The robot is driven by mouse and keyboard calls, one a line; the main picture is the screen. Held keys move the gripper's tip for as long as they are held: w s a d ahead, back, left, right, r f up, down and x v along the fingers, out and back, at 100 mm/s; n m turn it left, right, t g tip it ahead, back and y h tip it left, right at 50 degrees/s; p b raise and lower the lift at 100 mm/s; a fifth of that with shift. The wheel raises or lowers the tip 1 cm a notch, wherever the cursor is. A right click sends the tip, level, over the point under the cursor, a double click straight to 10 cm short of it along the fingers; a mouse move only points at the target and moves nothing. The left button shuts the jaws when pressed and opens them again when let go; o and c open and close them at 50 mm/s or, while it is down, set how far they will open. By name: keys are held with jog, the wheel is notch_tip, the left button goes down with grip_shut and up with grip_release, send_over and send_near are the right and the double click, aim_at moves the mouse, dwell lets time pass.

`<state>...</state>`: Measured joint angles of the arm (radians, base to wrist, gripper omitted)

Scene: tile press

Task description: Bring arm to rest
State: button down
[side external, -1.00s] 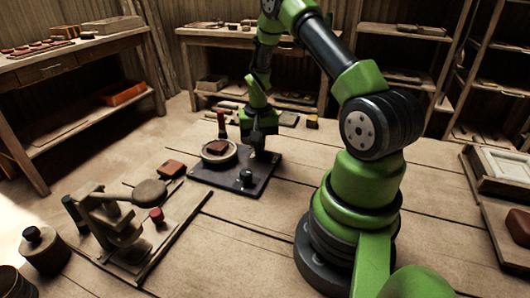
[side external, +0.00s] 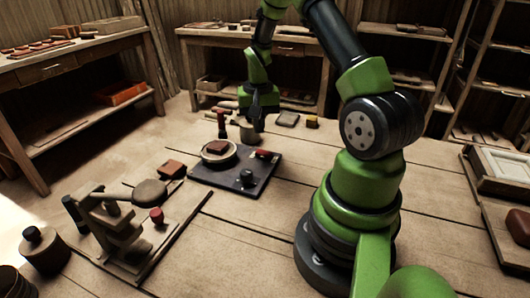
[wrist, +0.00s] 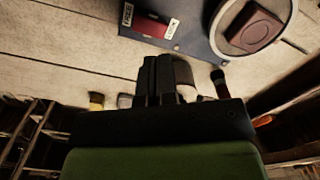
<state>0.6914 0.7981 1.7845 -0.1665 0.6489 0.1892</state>
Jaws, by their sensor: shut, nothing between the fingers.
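My gripper (side external: 258,118) is shut and empty, pointing down beyond the far edge of the dark board (side external: 228,181). In the wrist view its two black fingers (wrist: 158,62) are together with nothing between them. It is clear of the board, and a small round pot (side external: 248,133) shows just behind or beside its fingers.
A lever press (side external: 112,228) stands at the front left with a brown tile (side external: 172,169) behind it. A brush (side external: 222,122) and small items are along the table's back. A framed tray (side external: 500,165) is at the right. The middle front of the table is clear.

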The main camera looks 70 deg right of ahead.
jog(key=shift+r, duration=0.45)
jog(key=shift+w+a+r, duration=0.1)
jog(key=shift+a+r, duration=0.05)
jog(key=shift+r, duration=0.15)
jog(key=a+r+n+t, duration=0.3)
jog(key=a+r, duration=0.8)
jog(key=r, duration=0.3)
jog(key=s+a+r+n+t+y, duration=0.2)
jog(key=s+a+r+n+t, duration=0.2)
jog(key=s+a, duration=0.7)
notch_tip(320, 180, up, 3)
jog(key=shift+s+a+f+n, duration=0.15)
jog(key=shift+a+n, duration=0.35)
jog(key=shift+a, duration=0.25)
